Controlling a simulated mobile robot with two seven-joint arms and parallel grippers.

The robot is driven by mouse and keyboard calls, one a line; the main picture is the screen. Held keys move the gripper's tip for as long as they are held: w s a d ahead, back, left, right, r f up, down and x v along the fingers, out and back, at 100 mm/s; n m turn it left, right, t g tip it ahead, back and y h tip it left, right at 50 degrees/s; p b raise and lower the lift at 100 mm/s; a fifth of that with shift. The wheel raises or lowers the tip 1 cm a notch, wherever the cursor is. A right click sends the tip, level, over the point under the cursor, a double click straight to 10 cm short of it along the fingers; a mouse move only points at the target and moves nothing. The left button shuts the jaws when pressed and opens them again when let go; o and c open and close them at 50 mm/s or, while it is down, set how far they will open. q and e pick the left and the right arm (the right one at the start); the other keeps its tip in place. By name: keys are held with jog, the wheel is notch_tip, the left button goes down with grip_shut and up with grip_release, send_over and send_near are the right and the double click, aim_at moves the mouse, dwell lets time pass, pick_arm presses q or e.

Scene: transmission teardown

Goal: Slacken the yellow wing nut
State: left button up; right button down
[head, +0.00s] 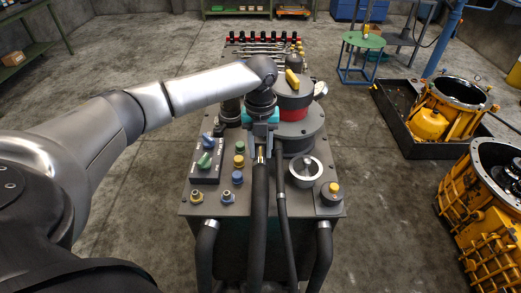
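A yellow wing-shaped piece (293,78), which looks like the yellow wing nut, sits on top of the grey lid of a round housing with a red band (295,113). The housing stands on the grey machine cart. My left arm reaches in from the left, and its wrist bends down just left of the housing. My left gripper (261,150) is below the teal wrist ring, in front of and left of the housing, apart from the yellow piece in the picture. Its fingertips are small and overlap a dark hose, so their opening is unclear. My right gripper is not in view.
The cart top holds a control box with green and blue knobs (206,160), a round gauge (305,168) and a yellow-topped button (333,188). Thick black hoses (259,220) run toward me. Tools lie at the cart's back. Yellow transmission housings (490,215) stand at the right.

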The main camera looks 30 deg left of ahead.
pick_arm(q)
jog(key=shift+f, duration=0.15)
jog(key=shift+c, duration=0.3)
grip_shut()
